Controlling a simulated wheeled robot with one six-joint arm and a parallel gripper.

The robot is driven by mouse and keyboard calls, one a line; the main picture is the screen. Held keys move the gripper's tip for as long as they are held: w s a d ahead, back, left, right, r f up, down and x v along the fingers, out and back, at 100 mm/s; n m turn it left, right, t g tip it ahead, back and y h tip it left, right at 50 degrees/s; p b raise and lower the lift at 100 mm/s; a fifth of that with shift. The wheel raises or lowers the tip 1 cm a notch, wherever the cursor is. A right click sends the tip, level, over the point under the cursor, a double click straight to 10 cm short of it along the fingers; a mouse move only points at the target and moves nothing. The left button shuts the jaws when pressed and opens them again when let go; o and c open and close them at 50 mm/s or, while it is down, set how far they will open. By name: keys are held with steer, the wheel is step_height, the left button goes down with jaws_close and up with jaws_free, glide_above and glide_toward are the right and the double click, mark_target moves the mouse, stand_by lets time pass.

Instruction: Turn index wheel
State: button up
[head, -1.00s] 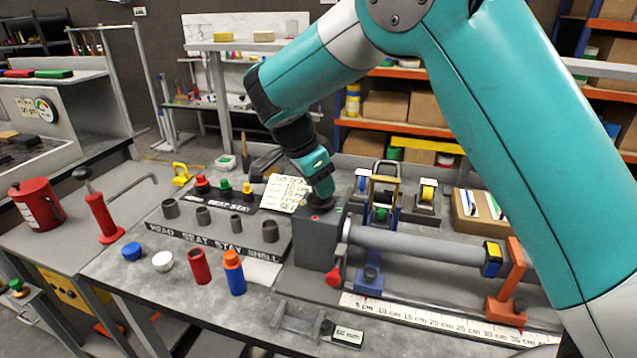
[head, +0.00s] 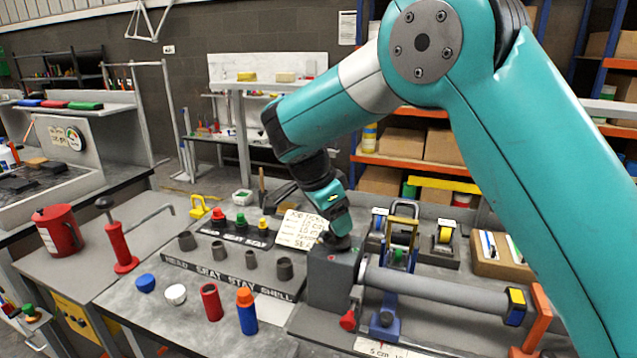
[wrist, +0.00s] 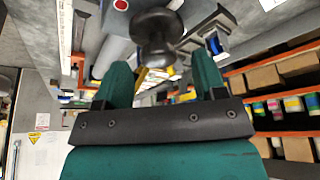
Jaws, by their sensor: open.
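A dark round knob, which looks like the index wheel (wrist: 157,28), shows in the wrist view just beyond my fingertips. In the head view a dark piece (head: 342,241) sits between my gripper and the top of the grey headstock box (head: 330,280). My gripper (wrist: 160,68) has its two teal fingers spread apart with the knob ahead of the gap. In the head view my gripper (head: 335,208) points down at the box from above. I cannot tell whether the fingers touch the knob.
A grey bar (head: 440,286) runs right from the box to an orange stand (head: 537,312). A red knob (head: 348,320) is on the box's front. Left are grey sockets on a labelled rail (head: 225,276), a red bottle (head: 211,302) and a blue-orange bottle (head: 246,312).

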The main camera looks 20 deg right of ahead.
steer(key=p+v, duration=0.6)
steer(key=v, duration=1)
steer(key=shift+d, duration=0.1)
steer(key=s+d+n+t+y+b, duration=0.1)
steer(key=s+d+n+y, duration=0.1)
steer(key=s+d+n, duration=0.65)
steer(key=s+a+f+n+g+y, duration=0.1)
steer(key=s+a+f+n+y, duration=0.1)
steer(key=s+n, duration=0.5)
steer(key=s+a+f+n+y+b, duration=0.1)
steer(key=s+a+n+y, duration=0.3)
steer(key=s+n, duration=0.4)
steer(key=s+f, duration=0.1)
steer(key=s, duration=0.5)
steer(key=shift+a+f+g+y, duration=0.2)
steer(key=shift+f+g+y, duration=0.05)
steer(key=shift+g+y, duration=0.15)
